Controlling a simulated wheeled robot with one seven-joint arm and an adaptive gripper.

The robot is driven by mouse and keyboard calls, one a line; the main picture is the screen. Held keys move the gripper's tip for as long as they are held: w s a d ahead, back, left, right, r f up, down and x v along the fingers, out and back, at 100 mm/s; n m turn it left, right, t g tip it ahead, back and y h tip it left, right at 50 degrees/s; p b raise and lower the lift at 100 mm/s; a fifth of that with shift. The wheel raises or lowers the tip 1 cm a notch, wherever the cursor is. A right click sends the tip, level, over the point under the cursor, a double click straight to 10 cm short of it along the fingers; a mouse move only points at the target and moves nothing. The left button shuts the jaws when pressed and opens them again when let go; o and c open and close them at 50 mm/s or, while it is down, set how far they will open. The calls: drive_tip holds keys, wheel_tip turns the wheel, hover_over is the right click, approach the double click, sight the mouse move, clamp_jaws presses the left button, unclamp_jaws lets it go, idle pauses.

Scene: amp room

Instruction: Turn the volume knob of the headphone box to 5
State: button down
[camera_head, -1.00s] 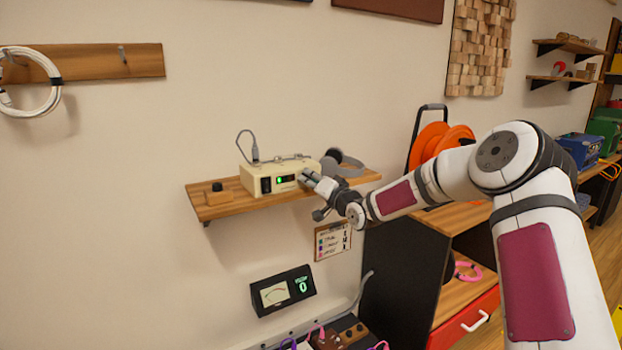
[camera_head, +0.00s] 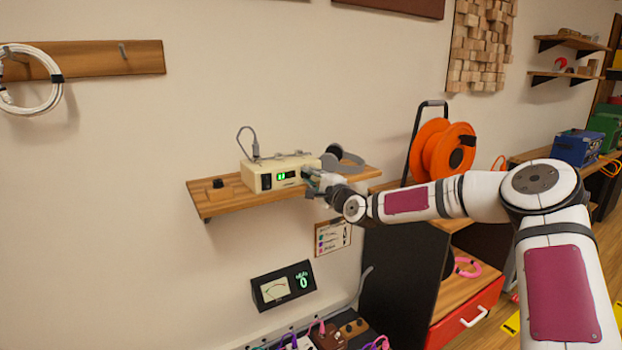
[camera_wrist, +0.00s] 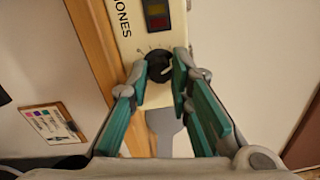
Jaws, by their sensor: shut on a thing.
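The headphone box (camera_head: 265,179) is a cream box on the wooden wall shelf. Its front has a black switch and a green-lit display (camera_head: 287,175), whose character I cannot read surely. In the wrist view the box's panel (camera_wrist: 130,22) shows part of the word "PHONES". The black volume knob (camera_wrist: 160,67), with a pale pointer mark and dial marks around it, sits between my teal-padded fingertips. My gripper (camera_wrist: 160,70) is shut on the knob from both sides. In the head view my gripper (camera_head: 313,182) meets the box's right front and hides the knob.
Grey headphones (camera_head: 345,160) lie on the shelf (camera_head: 225,203) right of the box, close behind my gripper. A cable rises from the box top. A small label card (camera_head: 333,238) hangs below the shelf. A meter (camera_head: 283,287) reading 0 is lower down.

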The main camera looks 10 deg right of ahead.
drive_tip(key=m, duration=0.5)
drive_tip(key=shift+f+m+b, duration=0.1)
drive_tip(key=shift+m+b, duration=0.2)
drive_tip(key=shift+m, duration=0.1)
idle(0.3)
drive_tip(key=c, duration=1.5)
unclamp_jaws()
drive_tip(key=shift+o, duration=0.2)
drive_tip(key=v, duration=1.2)
drive_tip(key=shift+a, duration=0.1)
